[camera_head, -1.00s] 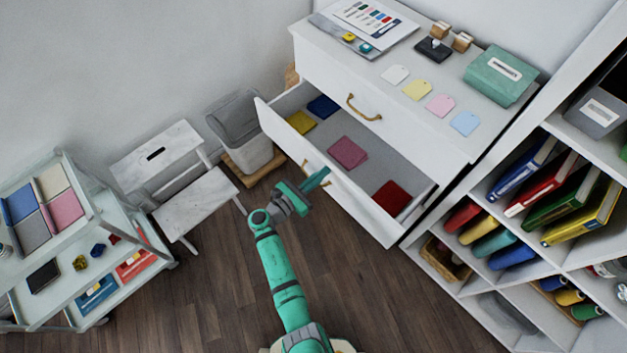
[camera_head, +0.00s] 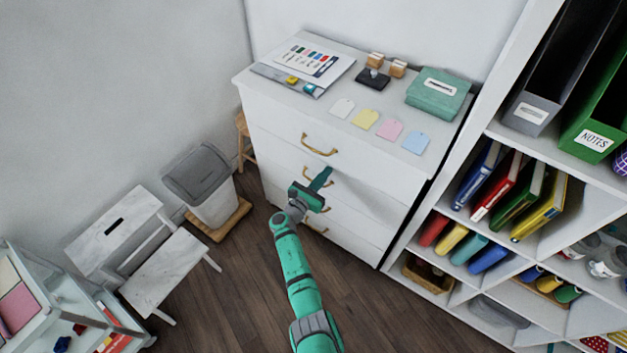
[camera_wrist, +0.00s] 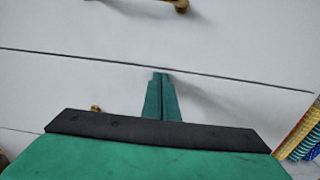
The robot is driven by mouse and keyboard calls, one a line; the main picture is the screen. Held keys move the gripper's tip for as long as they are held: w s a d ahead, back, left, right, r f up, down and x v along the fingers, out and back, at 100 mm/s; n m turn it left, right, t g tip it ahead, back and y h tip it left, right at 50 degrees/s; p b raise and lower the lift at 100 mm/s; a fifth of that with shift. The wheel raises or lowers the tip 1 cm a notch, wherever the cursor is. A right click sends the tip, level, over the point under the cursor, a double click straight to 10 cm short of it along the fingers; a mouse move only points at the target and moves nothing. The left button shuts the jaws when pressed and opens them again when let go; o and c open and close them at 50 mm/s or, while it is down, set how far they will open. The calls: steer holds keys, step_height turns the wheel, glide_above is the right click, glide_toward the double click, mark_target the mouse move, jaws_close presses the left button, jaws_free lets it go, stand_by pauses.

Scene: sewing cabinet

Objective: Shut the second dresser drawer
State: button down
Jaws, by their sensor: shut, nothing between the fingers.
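The white dresser (camera_head: 262,120) stands against the wall, and its drawer fronts look flush. The second drawer (camera_head: 370,200), below the top drawer with its brass handle (camera_head: 319,150), appears shut, with no interior showing. My gripper (camera_head: 328,171) is shut and empty, its teal fingers pointing at the second drawer's front. In the wrist view the fingertips (camera_wrist: 160,76) are at or very near the white front, just below a dark seam; I cannot tell whether they touch. A brass handle part (camera_wrist: 96,108) shows to their left, mostly hidden by my gripper.
Paper tags, stamps and a green box (camera_head: 438,93) lie on the dresser top. A shelf unit (camera_head: 468,150) with binders stands close on the right. A grey bin (camera_head: 200,180) and a white step stool (camera_head: 165,270) stand left. Wood floor in front is clear.

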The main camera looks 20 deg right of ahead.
steer(key=shift+w+d+r, duration=0.15)
steer(key=shift+w+d, duration=0.1)
steer(key=shift+d, duration=0.15)
steer(key=shift+d+r, duration=0.1)
steer(key=shift+d, duration=0.05)
steer(key=shift+s, duration=0.1)
steer(key=shift+s+a, duration=0.15)
steer(key=shift+a, duration=0.2)
steer(key=v, duration=1.4)
steer(key=shift+a+f, duration=0.2)
steer(key=shift+f, duration=0.05)
